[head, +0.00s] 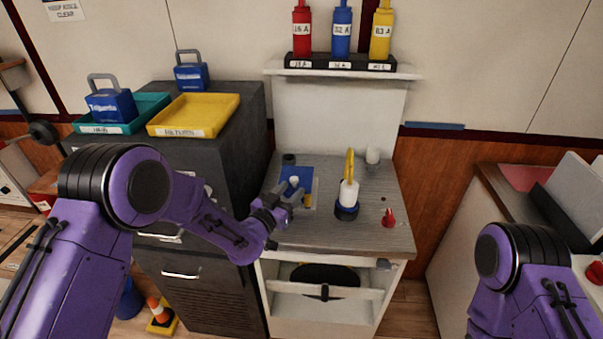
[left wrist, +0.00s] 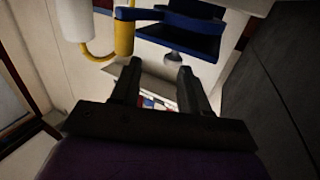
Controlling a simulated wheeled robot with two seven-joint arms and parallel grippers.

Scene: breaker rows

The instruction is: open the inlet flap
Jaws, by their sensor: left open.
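My left gripper (head: 289,196) is open over the left part of the grey counter (head: 375,220), in front of a blue panel (head: 310,173). Its two dark fingers also show in the left wrist view (left wrist: 160,70), apart with nothing clearly held between them. Beyond the fingertips there is a blue hinged-looking part (left wrist: 180,38) with a pale round knob below it. I cannot tell for sure which part is the inlet flap, as my gripper hides some of the panel. My right gripper is out of view.
A white cylinder with a yellow handle (head: 349,192) stands right of my gripper. A dark cabinet (head: 240,130) carrying a yellow tray (head: 195,113) rises at left. Red, blue and yellow breakers stand on the shelf (head: 400,74).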

